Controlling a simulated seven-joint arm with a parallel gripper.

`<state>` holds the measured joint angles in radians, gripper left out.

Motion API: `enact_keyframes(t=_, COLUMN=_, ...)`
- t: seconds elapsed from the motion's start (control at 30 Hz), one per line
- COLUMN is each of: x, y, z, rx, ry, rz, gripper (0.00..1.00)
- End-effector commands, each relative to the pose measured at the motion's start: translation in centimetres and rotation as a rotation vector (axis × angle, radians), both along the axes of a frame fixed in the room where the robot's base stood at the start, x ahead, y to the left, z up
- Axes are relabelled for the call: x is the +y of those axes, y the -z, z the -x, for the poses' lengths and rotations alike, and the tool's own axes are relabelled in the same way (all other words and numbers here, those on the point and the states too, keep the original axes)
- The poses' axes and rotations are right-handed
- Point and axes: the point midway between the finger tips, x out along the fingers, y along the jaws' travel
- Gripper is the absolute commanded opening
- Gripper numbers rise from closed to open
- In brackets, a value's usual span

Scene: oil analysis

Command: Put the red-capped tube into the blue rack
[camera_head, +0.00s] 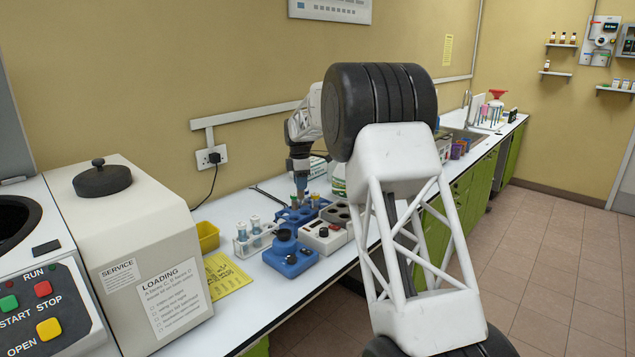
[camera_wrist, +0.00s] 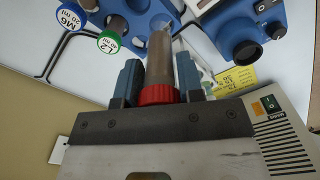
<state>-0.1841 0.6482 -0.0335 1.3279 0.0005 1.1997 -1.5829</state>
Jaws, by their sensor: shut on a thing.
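My gripper (camera_wrist: 158,65) is shut on the red-capped tube (camera_wrist: 160,58), with one finger on each side just beyond its red cap (camera_wrist: 158,94). The tube's far end points at the edge of the blue rack (camera_wrist: 143,22); I cannot tell whether it is in a hole. The rack also holds a blue-capped tube (camera_wrist: 72,16) and a green-capped tube (camera_wrist: 110,40). In the head view, my gripper (camera_head: 301,183) points down over the blue rack (camera_head: 284,215). The held tube cannot be made out there.
A blue device with a black knob (camera_head: 290,258) stands in front of the rack. A white stand with tubes (camera_head: 254,240) is to the left, and a white device (camera_head: 325,240) to the right. A yellow box (camera_head: 208,236) and yellow sheet (camera_head: 226,275) lie further left.

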Motion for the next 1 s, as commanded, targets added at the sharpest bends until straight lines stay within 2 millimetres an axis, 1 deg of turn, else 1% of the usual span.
enact_keyframes(t=0.03, x=0.9, y=0.0, z=0.1, rx=0.0, ry=-0.002, rz=0.0, gripper=0.11)
enact_keyframes(t=0.1, x=1.7, y=0.1, z=0.2, rx=0.001, ry=-0.001, rz=0.0, gripper=0.11)
enact_keyframes(t=0.2, x=2.3, y=0.1, z=0.3, rx=0.0, ry=0.0, rz=0.0, gripper=0.11)
enact_keyframes(t=0.67, x=2.4, y=0.1, z=0.3, rx=0.0, ry=0.001, rz=0.0, gripper=0.11)
enact_keyframes(t=1.0, x=2.4, y=1.3, z=0.3, rx=0.0, ry=0.001, rz=0.0, gripper=0.11)
